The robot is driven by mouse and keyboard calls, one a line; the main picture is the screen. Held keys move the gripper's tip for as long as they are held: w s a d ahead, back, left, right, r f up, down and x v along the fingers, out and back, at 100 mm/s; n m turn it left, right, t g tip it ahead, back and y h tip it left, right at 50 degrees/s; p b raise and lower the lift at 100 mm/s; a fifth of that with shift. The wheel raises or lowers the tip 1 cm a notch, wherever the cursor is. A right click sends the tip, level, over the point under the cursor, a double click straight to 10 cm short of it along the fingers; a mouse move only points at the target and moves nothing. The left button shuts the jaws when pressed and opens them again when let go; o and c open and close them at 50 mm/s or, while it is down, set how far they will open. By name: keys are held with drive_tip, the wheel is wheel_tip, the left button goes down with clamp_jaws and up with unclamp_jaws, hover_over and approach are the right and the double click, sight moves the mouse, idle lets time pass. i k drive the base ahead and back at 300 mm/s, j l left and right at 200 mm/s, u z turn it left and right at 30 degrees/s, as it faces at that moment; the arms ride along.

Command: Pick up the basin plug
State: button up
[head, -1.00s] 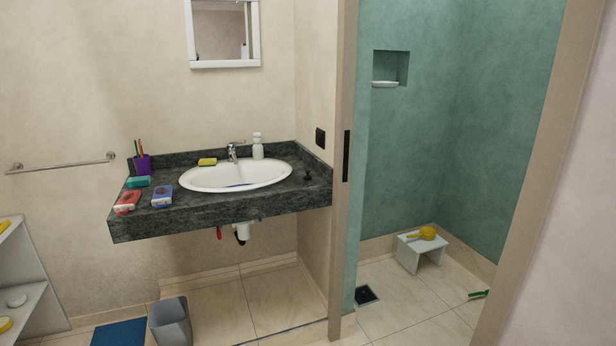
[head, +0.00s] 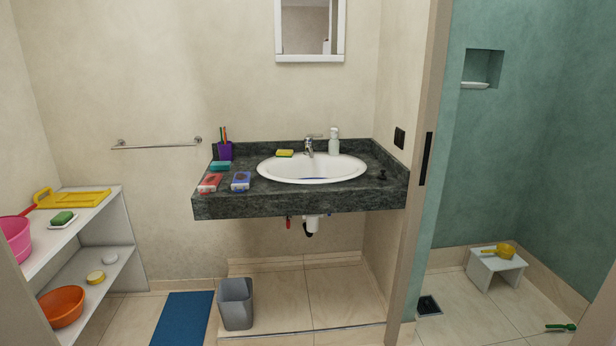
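The basin plug (head: 382,175) looks like a small black stopper. It sits on the dark stone counter (head: 300,205), to the right of the white oval basin (head: 350,170) and apart from it. A faucet (head: 309,146) stands at the back of the basin. Something blue shows at the basin's bottom, too small to tell. My gripper is not in view.
A yellow sponge (head: 285,153), white dispenser (head: 334,141), purple cup (head: 225,151) and red (head: 210,183) and blue (head: 241,181) boxes sit on the counter. A grey bin (head: 235,303) and blue mat (head: 182,318) are on the floor. Shelves (head: 85,228) stand left.

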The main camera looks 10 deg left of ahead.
sight(382, 177)
drive_tip(key=i+j+z, duration=0.25)
drive_tip(key=i+j, duration=0.15)
drive_tip(key=i, duration=0.55)
drive_tip(key=i+j+z, duration=0.2)
drive_tip(key=i+j, duration=0.45)
drive_tip(key=i, duration=0.25)
drive_tip(key=i+j+z, duration=0.25)
drive_tip(key=i+j, duration=0.5)
drive_tip(key=i, duration=0.15)
